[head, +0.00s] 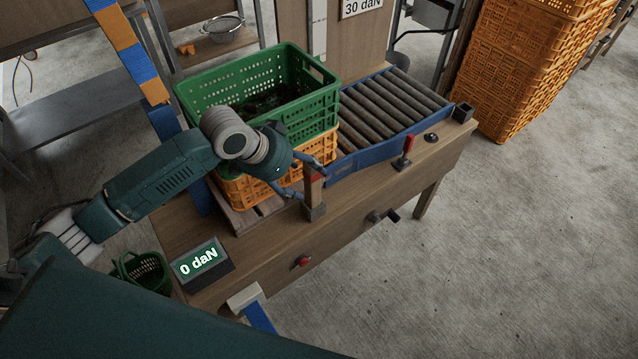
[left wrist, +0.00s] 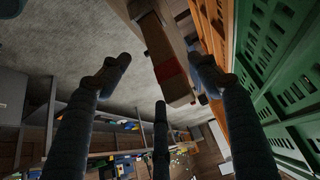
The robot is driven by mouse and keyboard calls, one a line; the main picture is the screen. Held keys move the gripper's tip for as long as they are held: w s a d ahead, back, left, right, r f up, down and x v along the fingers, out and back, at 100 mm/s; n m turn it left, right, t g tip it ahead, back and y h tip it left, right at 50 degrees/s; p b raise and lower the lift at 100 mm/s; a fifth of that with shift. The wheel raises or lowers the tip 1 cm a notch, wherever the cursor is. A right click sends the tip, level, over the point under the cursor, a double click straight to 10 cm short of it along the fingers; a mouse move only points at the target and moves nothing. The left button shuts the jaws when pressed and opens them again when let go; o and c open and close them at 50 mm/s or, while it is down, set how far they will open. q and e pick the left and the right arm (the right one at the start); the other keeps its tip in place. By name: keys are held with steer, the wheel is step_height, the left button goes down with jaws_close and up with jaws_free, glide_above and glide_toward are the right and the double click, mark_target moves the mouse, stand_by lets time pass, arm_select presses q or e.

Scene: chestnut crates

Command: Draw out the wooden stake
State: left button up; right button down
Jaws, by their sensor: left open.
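The wooden stake (head: 312,190), with a red band near its top, stands upright in a dark socket (head: 314,212) at the table's front edge. My left gripper (head: 306,178) is open at the stake's upper part, one finger reaching past it on the far side and one on the near side. In the left wrist view the stake (left wrist: 158,40) and its red band show between the spread fingers of the gripper (left wrist: 160,78). The stake looks closer to the right finger; I cannot tell whether they touch. My right gripper is not in view.
A green crate (head: 325,110) sits on an orange crate (head: 245,190) just behind the stake. A roller track (head: 350,165) lies to the right, with a red-handled lever (head: 404,158) beside it. A display (head: 200,262) reading "0 daN" stands front left. Orange crates (head: 520,70) are stacked beyond.

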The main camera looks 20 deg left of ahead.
mark_target(309, 180)
arm_select(q)
steer(key=x, duration=0.3)
steer(key=shift+f, duration=0.1)
steer(key=shift+w+d+f, duration=0.1)
steer(key=shift+f, duration=0.2)
steer(key=x, duration=0.2)
steer(key=p+x, duration=0.1)
steer(key=x, duration=0.1)
steer(key=shift+s+a+f+p, duration=0.2)
steer(key=shift+f+p, duration=0.1)
steer(key=shift+w+d+f, duration=0.1)
steer(key=shift+w+f, duration=0.05)
steer(key=shift+f, duration=0.05)
steer(key=c, duration=1.4)
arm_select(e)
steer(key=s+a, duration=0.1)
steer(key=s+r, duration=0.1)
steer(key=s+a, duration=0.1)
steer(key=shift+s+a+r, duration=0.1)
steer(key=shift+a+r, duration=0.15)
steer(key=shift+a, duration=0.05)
